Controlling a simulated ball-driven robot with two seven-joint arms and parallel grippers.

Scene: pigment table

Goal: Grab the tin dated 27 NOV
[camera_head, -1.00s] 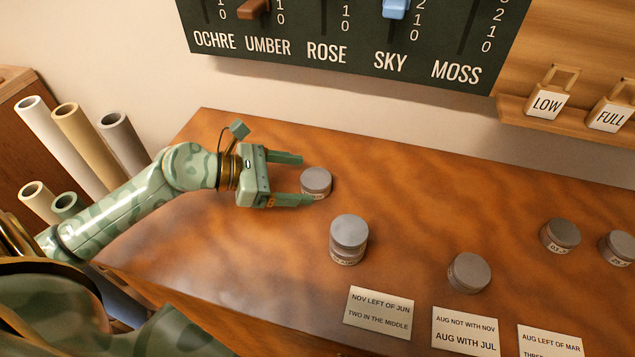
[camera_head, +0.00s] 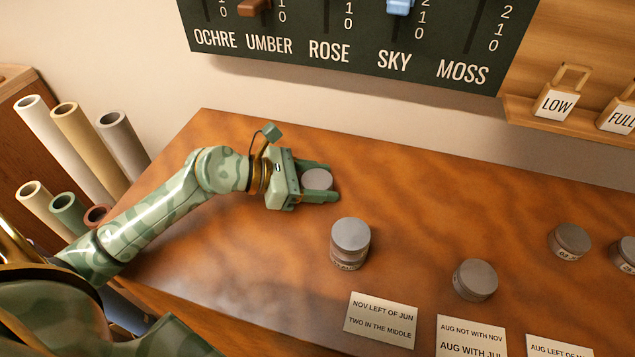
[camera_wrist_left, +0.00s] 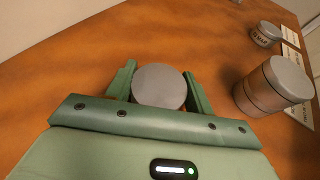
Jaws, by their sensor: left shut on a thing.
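A round grey tin (camera_head: 317,179) stands at the back left of the wooden table. My left gripper (camera_head: 322,182) is shut on it, one finger on each side. In the left wrist view the tin's plain grey lid (camera_wrist_left: 160,86) shows between the two fingers (camera_wrist_left: 158,90). Its date label is hidden, so I cannot read which date it bears. A stack of tins (camera_head: 350,243) stands nearer the front. Single tins stand further right, one at the front (camera_head: 475,280), one behind it (camera_head: 570,241) and one at the right edge (camera_head: 627,254). My right gripper is not in view.
Cards with written clues lie along the table's front edge, one reading "NOV LEFT OF JUN" (camera_head: 381,319) and one "AUG NOT WITH NOV" (camera_head: 470,339). A dark slider board (camera_head: 350,45) hangs on the wall behind. Rolled tubes (camera_head: 90,150) stand left of the table. The table's back middle is clear.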

